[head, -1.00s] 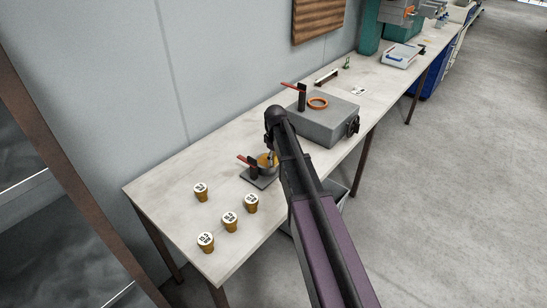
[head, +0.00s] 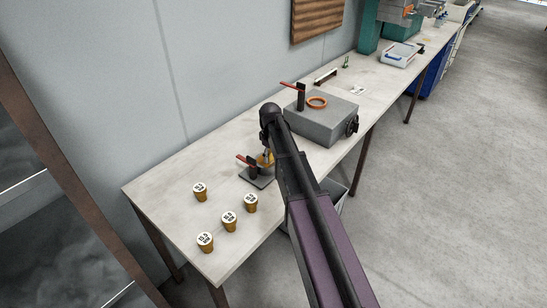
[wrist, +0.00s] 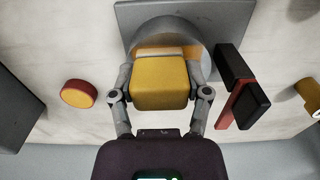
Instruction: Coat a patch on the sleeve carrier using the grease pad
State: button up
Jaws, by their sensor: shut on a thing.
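My gripper (wrist: 164,76) is shut on a yellow block, the grease pad (wrist: 160,94), which has a whitish and orange band along its far edge. Behind the pad in the wrist view is a round grey part, seemingly the sleeve carrier (wrist: 206,58), on a flat grey plate (wrist: 145,14). The pad hides much of the round part, and I cannot tell whether they touch. In the head view my gripper (head: 267,154) is low over the small fixture, and my arm covers part of it.
A red-handled clamp (head: 248,160) stands on the fixture plate, close beside my gripper. Several brown cups with white labelled lids (head: 229,220) stand nearer the bench end. A grey box (head: 322,125) with an orange ring (head: 317,102) stands behind my arm. An orange disc (wrist: 77,94) lies left of the pad.

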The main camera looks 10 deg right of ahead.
jog(key=shift+w+a, duration=0.65)
jog(key=shift+w, duration=0.2)
jog(key=shift+r, duration=0.1)
notch_tip(320, 180, up, 6)
jog(key=p, duration=0.6)
dwell(0.3)
notch_tip(320, 180, up, 3)
jog(key=p, duration=0.3)
dwell(0.9)
